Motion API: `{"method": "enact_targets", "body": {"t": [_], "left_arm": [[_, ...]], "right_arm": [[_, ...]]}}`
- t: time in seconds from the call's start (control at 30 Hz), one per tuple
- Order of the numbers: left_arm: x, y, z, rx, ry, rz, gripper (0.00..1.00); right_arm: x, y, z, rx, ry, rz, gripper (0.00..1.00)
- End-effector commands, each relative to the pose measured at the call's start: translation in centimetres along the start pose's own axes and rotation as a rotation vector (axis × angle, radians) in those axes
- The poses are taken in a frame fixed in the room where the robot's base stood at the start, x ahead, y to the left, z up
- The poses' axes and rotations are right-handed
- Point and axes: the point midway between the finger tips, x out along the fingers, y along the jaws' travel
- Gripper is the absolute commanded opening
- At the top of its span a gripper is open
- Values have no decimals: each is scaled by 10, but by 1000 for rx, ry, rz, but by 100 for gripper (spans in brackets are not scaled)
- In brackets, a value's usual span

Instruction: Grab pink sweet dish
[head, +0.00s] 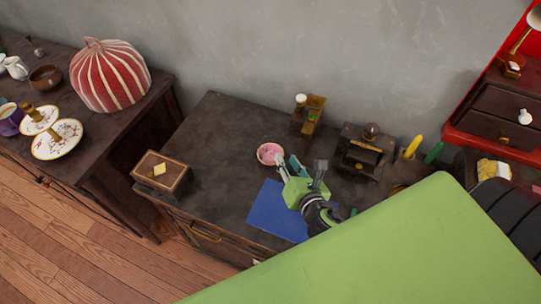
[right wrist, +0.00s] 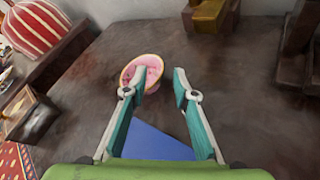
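The pink sweet dish (head: 268,152) is a small round bowl with a pale rim. It sits on the dark wooden table (head: 225,140), left of my right gripper (head: 299,169). In the right wrist view the dish (right wrist: 153,65) lies mostly beyond the left fingertip, which covers part of it. My right gripper (right wrist: 161,79) is open, with a clear gap and nothing held between its fingers. Whether the left finger touches the dish, I cannot tell. My left gripper is not in view.
A blue sheet (head: 272,212) lies under my right gripper. A wooden box (head: 161,174) stands at the table's left, a brass-and-wood object (head: 309,115) at the back, and a dark wooden box (head: 362,152) to the right. The tabletop left of the dish is clear.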

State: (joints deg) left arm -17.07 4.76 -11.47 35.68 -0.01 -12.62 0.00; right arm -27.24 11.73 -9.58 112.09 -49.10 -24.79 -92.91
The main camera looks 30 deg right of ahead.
Motion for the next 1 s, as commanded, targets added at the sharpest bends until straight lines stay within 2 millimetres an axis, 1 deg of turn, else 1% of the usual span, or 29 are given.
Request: {"method": "enact_targets", "body": {"t": [0.03, 0.1, 0.2, 0.3, 0.5, 0.57, 0.6, 0.93, 1.0], "left_arm": [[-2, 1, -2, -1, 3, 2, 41], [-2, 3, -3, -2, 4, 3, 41], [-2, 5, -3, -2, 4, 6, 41], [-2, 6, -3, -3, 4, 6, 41], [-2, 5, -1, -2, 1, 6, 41], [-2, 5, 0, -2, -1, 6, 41], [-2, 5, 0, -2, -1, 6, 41], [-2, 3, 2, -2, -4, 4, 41], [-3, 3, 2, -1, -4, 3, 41]], "right_arm": [[9, 0, 3, 0, -3, 0, 26], [20, 0, 2, 1, -3, 0, 26], [31, -1, 1, 0, -1, -1, 26], [36, -1, 1, 0, -1, 0, 26], [36, -1, 1, 0, 0, 0, 26], [36, -1, 1, 0, 0, 0, 11], [36, -1, 1, 0, 0, 0, 0], [36, -1, 0, 0, 1, -1, 0], [35, 0, 3, 0, 0, -1, 0]]}}
